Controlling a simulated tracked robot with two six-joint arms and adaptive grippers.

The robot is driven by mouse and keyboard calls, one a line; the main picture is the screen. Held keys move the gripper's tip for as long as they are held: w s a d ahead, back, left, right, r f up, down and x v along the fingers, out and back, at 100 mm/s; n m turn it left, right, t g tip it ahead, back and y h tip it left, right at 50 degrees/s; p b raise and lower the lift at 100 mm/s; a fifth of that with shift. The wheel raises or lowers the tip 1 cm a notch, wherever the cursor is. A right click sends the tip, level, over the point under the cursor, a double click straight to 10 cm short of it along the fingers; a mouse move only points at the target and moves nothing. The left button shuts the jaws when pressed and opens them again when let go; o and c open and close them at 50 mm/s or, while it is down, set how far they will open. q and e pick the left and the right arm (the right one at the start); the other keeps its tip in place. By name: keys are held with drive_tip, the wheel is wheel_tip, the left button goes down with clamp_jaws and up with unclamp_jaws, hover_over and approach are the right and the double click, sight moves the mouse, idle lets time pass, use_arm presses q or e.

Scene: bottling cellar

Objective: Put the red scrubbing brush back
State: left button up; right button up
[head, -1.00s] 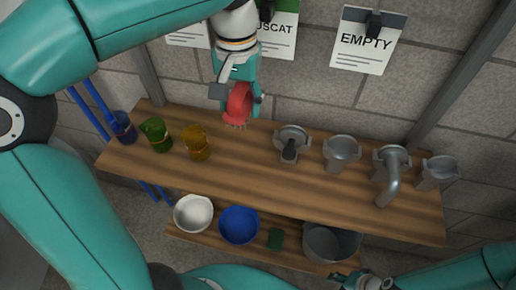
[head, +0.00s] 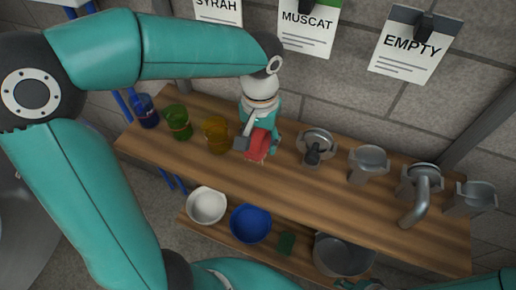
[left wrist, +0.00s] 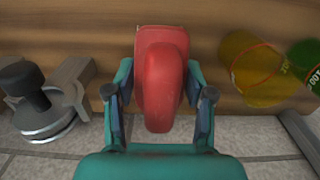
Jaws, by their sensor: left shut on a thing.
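The red scrubbing brush (head: 258,146) is in my left gripper (head: 257,138), over the upper wooden shelf, between the amber cup and a grey metal fitting. In the left wrist view the red brush (left wrist: 161,80) sits between the two teal fingers of the left gripper (left wrist: 160,105), which are shut on it. Its bristle side faces the shelf. I cannot tell whether the bristles touch the wood. My right gripper is at most a sliver at the bottom edge of the head view, and its jaws do not show.
On the upper shelf (head: 300,195) stand a blue cup (head: 146,111), a green cup (head: 177,122), an amber cup (head: 216,135) and several grey metal fittings (head: 368,162). Below are a white bowl (head: 206,206), a blue bowl (head: 250,224), a green pad (head: 286,243) and a metal pot (head: 344,255). Cards hang on the wall.

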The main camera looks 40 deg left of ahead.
sight(260, 151)
use_arm(q)
drive_tip(key=shift+f, duration=2.15)
drive_tip(key=o, duration=1.2)
drive_tip(key=shift+f, duration=0.1)
wheel_tip(260, 151, up, 12)
drive_tip(key=shift+r, duration=0.1)
